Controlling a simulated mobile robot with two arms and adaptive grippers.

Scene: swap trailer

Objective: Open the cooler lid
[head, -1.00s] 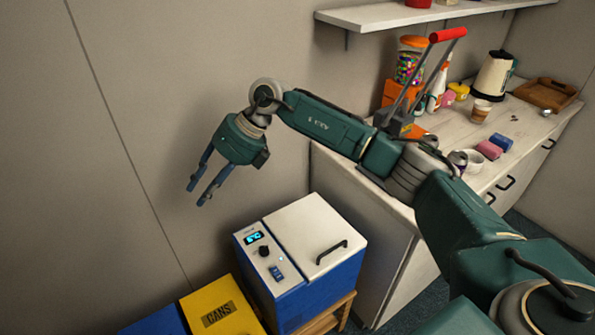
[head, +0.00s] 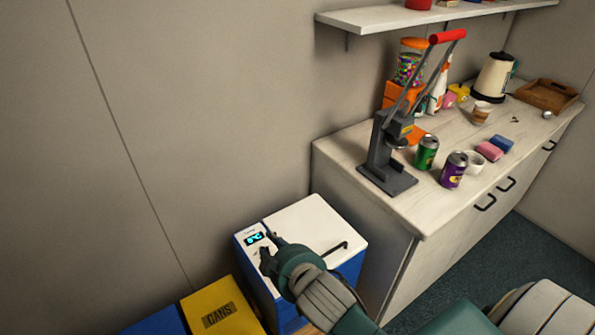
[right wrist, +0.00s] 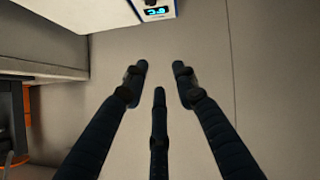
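The cooler (head: 310,220) is blue with a white lid and stands low against the wall. Its lid is down and bears a dark bar handle (head: 335,249), part of which shows beside my arm. A lit display sits on the control strip to the left of the lid. My right gripper (head: 271,247) is in front of the cooler's control strip and lid in the head view, left of the handle. In the right wrist view its fingers (right wrist: 160,78) are spread with nothing between them, and the cooler's display end (right wrist: 155,11) shows at the top edge. My left gripper is out of view.
A yellow box marked CANS (head: 220,308) is left of the cooler. The counter (head: 400,205) at the right holds a can press (head: 386,150), a green can (head: 426,153), a purple can (head: 453,170) and a kettle (head: 492,76). The wall is close behind.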

